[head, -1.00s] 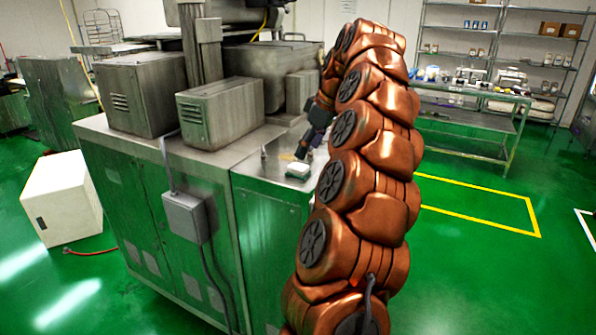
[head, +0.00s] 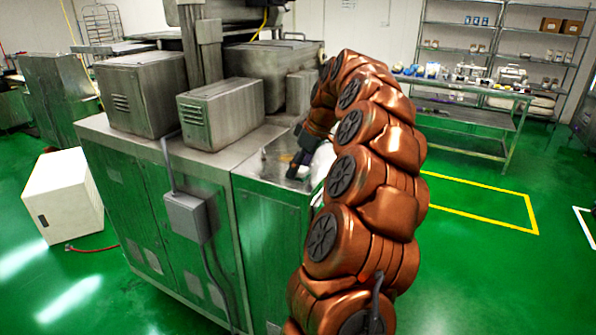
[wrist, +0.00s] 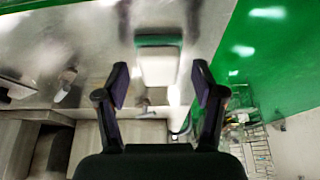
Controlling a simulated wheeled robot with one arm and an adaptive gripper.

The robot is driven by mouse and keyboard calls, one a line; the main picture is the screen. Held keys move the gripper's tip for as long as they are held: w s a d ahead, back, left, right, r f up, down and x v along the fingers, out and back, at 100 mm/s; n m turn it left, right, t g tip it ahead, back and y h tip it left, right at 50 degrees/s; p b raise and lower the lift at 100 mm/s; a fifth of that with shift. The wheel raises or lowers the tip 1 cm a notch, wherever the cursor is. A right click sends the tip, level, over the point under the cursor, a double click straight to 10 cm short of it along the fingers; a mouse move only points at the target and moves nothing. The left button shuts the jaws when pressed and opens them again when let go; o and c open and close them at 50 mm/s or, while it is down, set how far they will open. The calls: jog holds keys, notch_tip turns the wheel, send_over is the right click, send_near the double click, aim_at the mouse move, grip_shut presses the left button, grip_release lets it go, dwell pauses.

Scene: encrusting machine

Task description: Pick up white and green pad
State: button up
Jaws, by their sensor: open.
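The white and green pad (wrist: 158,68) lies on the metal top of the machine cabinet (wrist: 222,22) in the wrist view. It is a white block with a dark green strip along its far end. My gripper (wrist: 160,84) is open and empty. Its two dark fingers stand on either side of the pad's near part in the picture, with a gap on both sides. I cannot tell how high the fingertips are above the cabinet top. In the head view my gripper (head: 298,165) is low over the cabinet's right end, and I cannot make out the pad clearly there.
Metal housings (head: 221,113) stand on the cabinet top to the left of my gripper. Small fittings (wrist: 66,83) rise from the top left of the pad. The cabinet's edge drops to green floor on the right. A steel table (head: 470,90) with items stands further back.

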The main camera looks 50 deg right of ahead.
jog(key=c, duration=1.1)
jog(key=shift+c, duration=0.2)
jog(key=shift+r+b, duration=0.75)
jog(key=shift+r, duration=0.9)
jog(key=s+a+b, duration=0.2)
jog(key=s, duration=0.5)
jog(key=s+a+r+b, duration=0.1)
jog(key=s+a+b, duration=0.2)
jog(key=s, duration=0.5)
jog(key=shift+s+r, duration=0.15)
jog(key=shift+r, duration=0.15)
